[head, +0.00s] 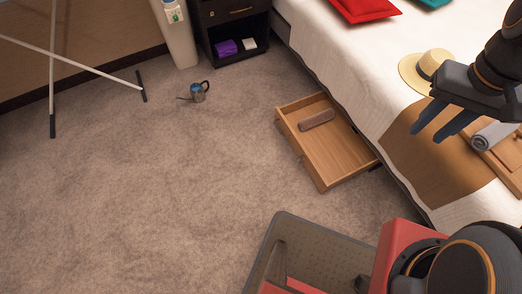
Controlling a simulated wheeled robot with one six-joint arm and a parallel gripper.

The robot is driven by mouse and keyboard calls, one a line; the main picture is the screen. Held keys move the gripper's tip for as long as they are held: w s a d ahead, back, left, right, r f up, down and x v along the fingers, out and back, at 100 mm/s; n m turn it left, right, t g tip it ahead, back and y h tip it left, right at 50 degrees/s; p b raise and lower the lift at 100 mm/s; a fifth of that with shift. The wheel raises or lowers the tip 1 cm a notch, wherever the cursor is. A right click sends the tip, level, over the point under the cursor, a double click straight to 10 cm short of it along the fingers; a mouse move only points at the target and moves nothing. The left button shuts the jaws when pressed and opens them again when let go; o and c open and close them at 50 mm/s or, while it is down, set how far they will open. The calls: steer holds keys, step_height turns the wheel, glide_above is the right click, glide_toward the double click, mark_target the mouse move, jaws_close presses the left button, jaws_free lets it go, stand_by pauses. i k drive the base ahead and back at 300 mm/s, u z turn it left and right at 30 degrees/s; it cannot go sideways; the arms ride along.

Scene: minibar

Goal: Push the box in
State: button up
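The box is a light wooden drawer (318,182) that sticks out from under the side of the bed (340,65), near the middle right of the head view. It is open on top, and a brownish oblong item (316,120) lies inside it. Its inner end meets the bed's side; I cannot tell how much of it is under the bed. My gripper (427,134) is at the upper right, over the bed, to the right of the drawer and apart from it. Its two blue fingers are spread, with nothing visible between them.
A straw hat (432,66), a wooden tray (514,171) with a grey roll (494,136) and a red cushion (366,7) are on the bed. A nightstand (232,28) stands behind.

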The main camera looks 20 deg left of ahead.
mark_target(334, 155)
steer(key=u, duration=2.15)
steer(key=k, duration=0.9)
steer(key=z, duration=1)
steer(key=i, duration=1)
steer(key=z, duration=0.35)
steer(key=k, duration=0.25)
steer(key=u, duration=0.25)
